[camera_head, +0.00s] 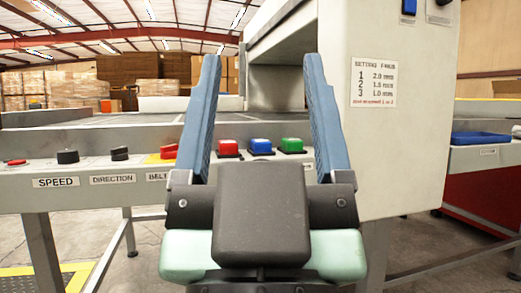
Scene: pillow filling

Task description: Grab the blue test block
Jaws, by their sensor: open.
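My gripper (262,62) is open and empty, with its two blue fingers raised and spread wide apart in the middle of the view. Between the fingers, beyond them, a small blue block-like piece (260,145) sits in a dark base on the machine's front panel. It stands between a similar red piece (229,148) and a green piece (292,145). They look like push buttons. I cannot tell for sure which blue thing is the test block. The gripper's dark body hides the panel below the blue piece.
A grey conveyor machine (100,200) spans the front, with knobs labelled SPEED and DIRECTION. A tall white housing (400,130) bears a settings sign (374,84). A blue tray (480,138) lies on a red-sided cart (485,185) at right. Stacked boxes (75,88) stand far back.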

